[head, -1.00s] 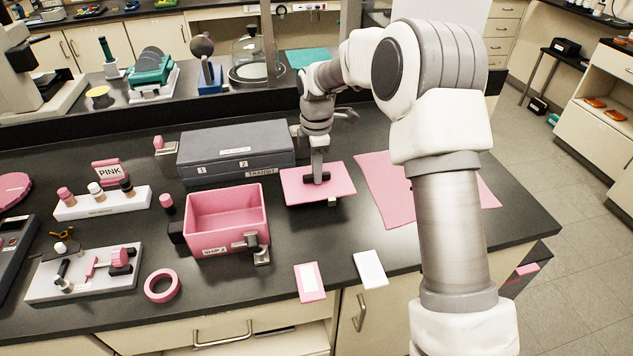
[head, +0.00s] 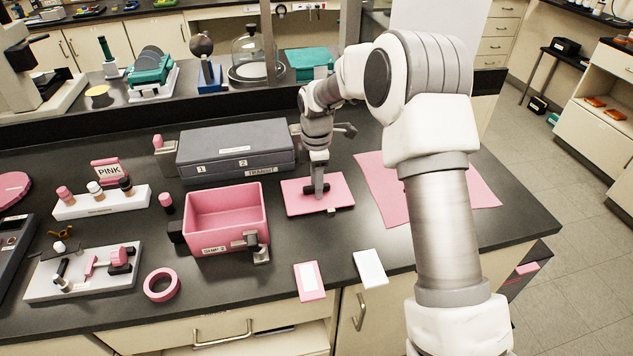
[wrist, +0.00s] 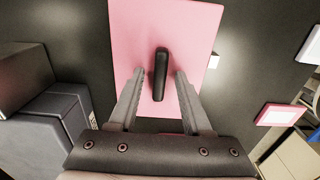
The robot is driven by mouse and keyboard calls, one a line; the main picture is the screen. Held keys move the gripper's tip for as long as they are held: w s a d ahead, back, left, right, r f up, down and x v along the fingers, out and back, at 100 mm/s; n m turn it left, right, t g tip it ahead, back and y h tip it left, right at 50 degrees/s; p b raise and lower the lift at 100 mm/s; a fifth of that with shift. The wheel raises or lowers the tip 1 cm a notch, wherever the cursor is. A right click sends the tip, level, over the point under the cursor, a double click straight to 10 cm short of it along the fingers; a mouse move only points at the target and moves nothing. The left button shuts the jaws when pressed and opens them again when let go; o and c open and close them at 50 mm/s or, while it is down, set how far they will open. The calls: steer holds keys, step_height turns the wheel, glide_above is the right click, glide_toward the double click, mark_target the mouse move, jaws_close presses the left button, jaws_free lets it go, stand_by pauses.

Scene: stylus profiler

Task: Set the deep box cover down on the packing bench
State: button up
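The deep box cover is a flat pink lid (head: 300,201) with a black bar handle (wrist: 161,75). It lies flat, apparently on the dark packing bench (head: 330,240), between the open pink box (head: 225,230) and a pink mat. My gripper (head: 318,188) points down over the middle of the cover. In the wrist view, the fingers of my gripper (wrist: 160,78) are apart on either side of the handle, with pink showing in the gaps. The cover's underside is hidden.
The pink mat (head: 385,195) lies right of the cover, partly behind my arm. A grey transit case (head: 235,145) stands behind the box. Two small cards, one pink-edged (head: 309,282) and one white (head: 370,268), lie near the front edge. Bare bench lies in front of the cover.

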step_height(320, 180, up, 12)
steer(key=s+d+r+m+t, duration=0.1)
steer(key=s+d+r+m, duration=0.35)
steer(key=s+r, duration=0.35)
steer(key=s+d+r+m+t, duration=0.1)
steer(key=s+d+m, duration=0.3)
steer(key=s+m, duration=0.4)
steer(key=s+d+r+m+t, duration=0.2)
steer(key=s+m, duration=0.5)
steer(key=s, duration=0.9)
steer(key=shift+s+d+m+t+p, duration=0.25)
steer(key=shift+d+m+t+p, duration=0.15)
steer(key=shift+d+t, duration=0.5)
